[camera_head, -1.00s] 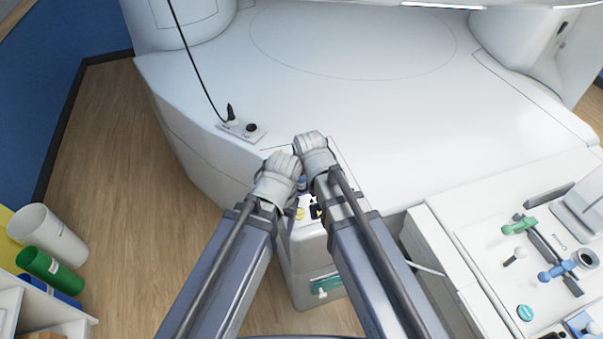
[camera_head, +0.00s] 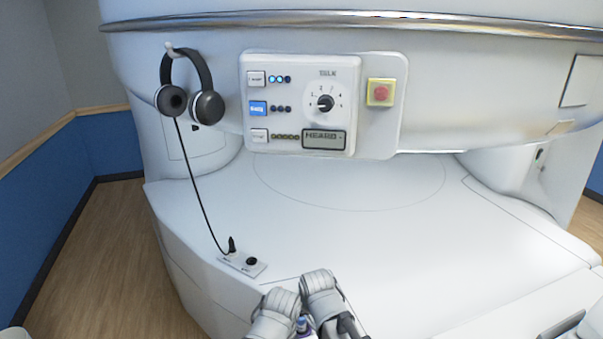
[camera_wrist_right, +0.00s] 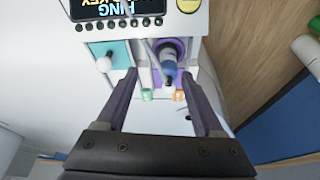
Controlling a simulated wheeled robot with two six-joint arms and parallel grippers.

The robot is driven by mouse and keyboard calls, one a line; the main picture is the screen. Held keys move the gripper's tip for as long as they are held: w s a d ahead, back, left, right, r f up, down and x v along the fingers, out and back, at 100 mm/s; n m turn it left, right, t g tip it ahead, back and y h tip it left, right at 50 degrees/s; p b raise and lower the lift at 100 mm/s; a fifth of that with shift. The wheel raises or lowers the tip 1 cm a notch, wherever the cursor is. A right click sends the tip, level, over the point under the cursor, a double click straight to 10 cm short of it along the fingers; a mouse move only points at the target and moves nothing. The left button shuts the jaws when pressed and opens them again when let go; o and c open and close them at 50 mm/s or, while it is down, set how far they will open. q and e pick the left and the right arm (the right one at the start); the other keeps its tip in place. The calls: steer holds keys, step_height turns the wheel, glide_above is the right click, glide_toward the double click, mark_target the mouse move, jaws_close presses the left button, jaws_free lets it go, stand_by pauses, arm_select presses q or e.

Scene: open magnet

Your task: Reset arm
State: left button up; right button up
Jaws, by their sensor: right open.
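My right gripper (camera_head: 322,295) and my left gripper (camera_head: 272,316) show as pale grey wrists side by side at the bottom of the head view. Their fingers are hidden there. In the right wrist view the two dark fingers of my right gripper (camera_wrist_right: 160,75) stand wide apart. A blue and grey knobbed part (camera_wrist_right: 169,65) in a purple recess shows in the gap between them, on the front of a white box (camera_wrist_right: 97,32). I see nothing held in the right gripper. Whether the left one is open is hidden.
The white magnet table (camera_head: 390,240) fills the middle. Above it are a talk panel (camera_head: 300,70), a red button (camera_head: 380,92) and hanging headphones (camera_head: 190,85). Their cable runs to a socket plate (camera_head: 242,264). Clear wooden floor (camera_head: 95,260) lies at the left.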

steer(key=s+d+f+m+g, duration=0.1)
steer(key=s+d+g, duration=0.1)
steer(key=s+d, duration=0.35)
steer(key=s+d+m+g, duration=0.1)
steer(key=s+d, duration=0.1)
steer(key=d, duration=0.7)
steer(key=s+a+n+g+h, duration=0.1)
steer(key=s+a+n, duration=0.3)
steer(key=a, duration=0.6)
steer(key=shift+s+a+f+h, duration=0.15)
steer(key=shift+s+a+h, duration=0.2)
steer(key=shift+s, duration=0.55)
steer(key=shift+d, duration=0.1)
